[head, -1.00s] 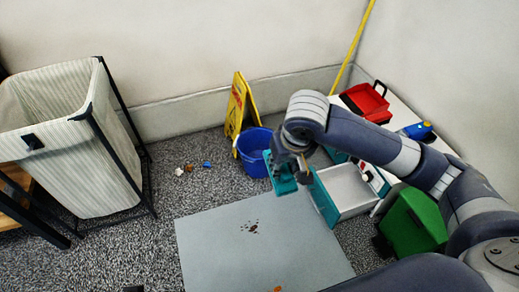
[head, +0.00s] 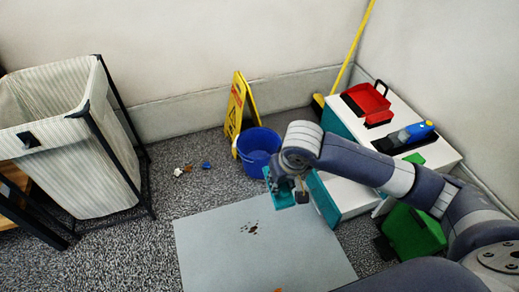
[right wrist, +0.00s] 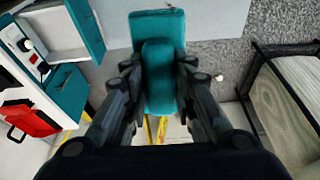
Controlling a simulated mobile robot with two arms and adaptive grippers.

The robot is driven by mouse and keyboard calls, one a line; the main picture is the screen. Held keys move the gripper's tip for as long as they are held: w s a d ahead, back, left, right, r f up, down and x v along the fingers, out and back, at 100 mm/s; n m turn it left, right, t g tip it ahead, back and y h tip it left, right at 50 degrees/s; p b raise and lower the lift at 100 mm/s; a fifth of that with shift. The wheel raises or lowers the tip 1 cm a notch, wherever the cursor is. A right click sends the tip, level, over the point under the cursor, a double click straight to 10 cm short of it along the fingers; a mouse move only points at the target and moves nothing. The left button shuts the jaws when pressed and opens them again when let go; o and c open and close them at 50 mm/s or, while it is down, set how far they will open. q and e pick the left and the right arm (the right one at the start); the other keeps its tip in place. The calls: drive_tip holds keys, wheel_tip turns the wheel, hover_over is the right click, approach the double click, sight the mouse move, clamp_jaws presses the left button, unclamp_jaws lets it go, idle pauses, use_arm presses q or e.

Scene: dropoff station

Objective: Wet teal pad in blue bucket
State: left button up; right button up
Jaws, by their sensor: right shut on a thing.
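The teal pad (head: 279,190) is held in my right gripper (head: 292,186), just in front and to the right of the blue bucket (head: 258,148). In the right wrist view the teal pad (right wrist: 158,30) sits between the two dark fingers of the right gripper (right wrist: 158,72), which are shut on its raised back. The bucket stands upright on the floor. Its far inside wall shows, but its bottom and contents cannot be made out. In the right wrist view the bucket is hidden. Whether the pad is wet cannot be told. My left gripper is out of view.
A yellow sign (head: 238,105) stands behind the bucket. A green box (head: 415,230) is nearby. A grey mat (head: 245,255) with dark spots lies in front. A hamper (head: 75,150) stands left.

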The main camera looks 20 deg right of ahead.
drive_tip(key=shift+f+b, duration=0.55)
drive_tip(key=shift+f, duration=2.65)
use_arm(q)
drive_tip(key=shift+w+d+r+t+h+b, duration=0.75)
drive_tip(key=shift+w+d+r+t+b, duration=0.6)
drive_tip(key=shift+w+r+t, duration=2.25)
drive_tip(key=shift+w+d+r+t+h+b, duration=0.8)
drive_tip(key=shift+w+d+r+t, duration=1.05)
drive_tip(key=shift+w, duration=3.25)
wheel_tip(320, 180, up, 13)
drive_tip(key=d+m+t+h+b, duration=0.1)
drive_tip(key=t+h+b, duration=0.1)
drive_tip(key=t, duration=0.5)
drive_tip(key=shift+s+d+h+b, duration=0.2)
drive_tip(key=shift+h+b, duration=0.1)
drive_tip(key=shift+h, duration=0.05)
use_arm(e)
wheel_tip(320, 180, down, 21)
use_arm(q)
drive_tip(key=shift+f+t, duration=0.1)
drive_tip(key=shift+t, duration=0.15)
